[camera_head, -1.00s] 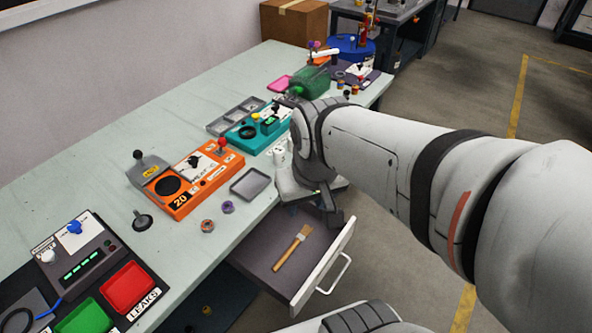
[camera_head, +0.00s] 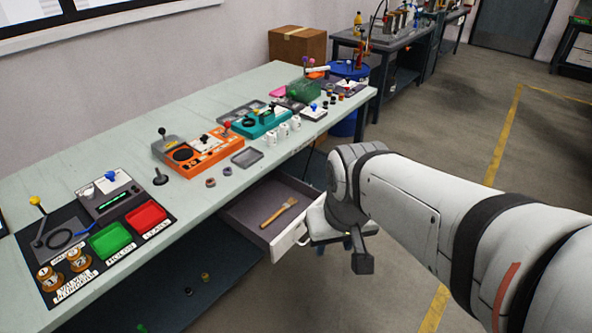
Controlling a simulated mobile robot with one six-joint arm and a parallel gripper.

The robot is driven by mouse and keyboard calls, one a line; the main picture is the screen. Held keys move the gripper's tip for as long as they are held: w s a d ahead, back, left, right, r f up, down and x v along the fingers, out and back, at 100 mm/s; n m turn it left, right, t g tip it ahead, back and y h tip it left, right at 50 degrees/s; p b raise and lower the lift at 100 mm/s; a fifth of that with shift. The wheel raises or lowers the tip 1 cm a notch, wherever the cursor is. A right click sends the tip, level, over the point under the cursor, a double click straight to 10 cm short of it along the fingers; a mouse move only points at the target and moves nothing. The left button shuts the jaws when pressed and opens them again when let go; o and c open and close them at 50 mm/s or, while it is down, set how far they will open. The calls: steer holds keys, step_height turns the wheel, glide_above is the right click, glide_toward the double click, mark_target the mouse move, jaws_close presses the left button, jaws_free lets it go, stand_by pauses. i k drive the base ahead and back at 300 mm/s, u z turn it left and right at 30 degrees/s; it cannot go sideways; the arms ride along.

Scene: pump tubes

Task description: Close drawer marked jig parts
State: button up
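An open drawer (camera_head: 243,213) sticks out from under the front edge of the workbench. A brush (camera_head: 279,212) with a wooden handle lies inside it. The white drawer front (camera_head: 287,242) faces the room, and its right part is hidden behind my gripper. No marking on the drawer can be read from here. My gripper (camera_head: 340,250) is at the drawer front's outer side, close to the handle. I cannot tell whether it touches. Its fingers are partly hidden, so their opening is unclear.
The workbench (camera_head: 100,165) carries an orange unit (camera_head: 197,153), a teal unit (camera_head: 262,124), white cups, and red (camera_head: 146,215) and green (camera_head: 110,240) trays. A lower shelf (camera_head: 170,290) is beneath. The floor in front is clear.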

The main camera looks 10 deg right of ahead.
mark_target(245, 213)
steer(key=z, duration=0.1)
steer(key=i, duration=1)
steer(key=z, duration=0.8)
steer(key=k, duration=1.4)
steer(key=u, duration=0.3)
steer(key=i, duration=1)
steer(key=u, duration=0.1)
